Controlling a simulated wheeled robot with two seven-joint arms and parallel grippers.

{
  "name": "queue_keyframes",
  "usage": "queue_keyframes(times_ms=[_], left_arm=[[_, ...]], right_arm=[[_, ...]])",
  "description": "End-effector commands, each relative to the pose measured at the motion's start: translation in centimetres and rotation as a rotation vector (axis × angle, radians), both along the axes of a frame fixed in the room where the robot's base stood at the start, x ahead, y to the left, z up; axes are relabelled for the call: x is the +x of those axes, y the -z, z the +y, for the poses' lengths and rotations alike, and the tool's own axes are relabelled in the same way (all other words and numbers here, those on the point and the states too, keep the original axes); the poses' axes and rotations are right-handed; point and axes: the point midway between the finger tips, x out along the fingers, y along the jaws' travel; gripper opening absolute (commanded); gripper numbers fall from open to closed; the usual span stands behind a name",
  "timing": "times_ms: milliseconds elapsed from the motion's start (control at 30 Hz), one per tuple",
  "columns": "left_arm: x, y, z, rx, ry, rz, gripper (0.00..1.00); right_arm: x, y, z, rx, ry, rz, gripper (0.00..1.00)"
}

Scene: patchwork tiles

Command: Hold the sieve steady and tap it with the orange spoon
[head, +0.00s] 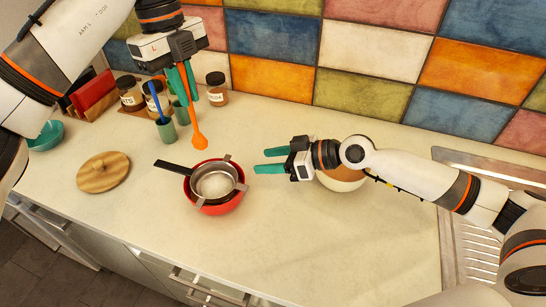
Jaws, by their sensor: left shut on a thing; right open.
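The sieve (214,185), a metal mesh one with a black handle pointing left, rests on a red bowl (222,209) on the counter. My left gripper (188,90) is shut on the orange spoon (199,140). It holds the spoon upright with its bowl end down, above and behind the sieve in the picture and apart from it. My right gripper (263,161) is open and empty, just to the right of the sieve and red bowl, its green fingers pointing left toward them.
A green cup (166,132) with a blue utensil and several spice jars (217,92) stand along the tiled wall. A round wooden lid (103,173) lies at left. A bowl (341,183) is partly hidden behind my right arm. The front counter is clear.

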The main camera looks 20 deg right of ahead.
Motion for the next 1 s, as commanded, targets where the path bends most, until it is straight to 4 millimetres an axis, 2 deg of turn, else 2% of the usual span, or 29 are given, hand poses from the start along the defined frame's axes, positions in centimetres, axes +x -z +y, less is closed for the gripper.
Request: queue_keyframes(times_ms=[600,800,1000], left_arm=[[0.0,0.0,0.0,0.0,0.0,0.0,0.0],[0.0,0.0,0.0,0.0,0.0,0.0,0.0],[0.0,0.0,0.0,0.0,0.0,0.0,0.0]], right_arm=[[4.9,3.7,8.1,0.003,0.0,0.001,0.54],[5.5,4.2,9.1,0.002,0.001,0.001,0.54],[5.6,4.3,9.2,0.001,0.001,0.0,0.54]])
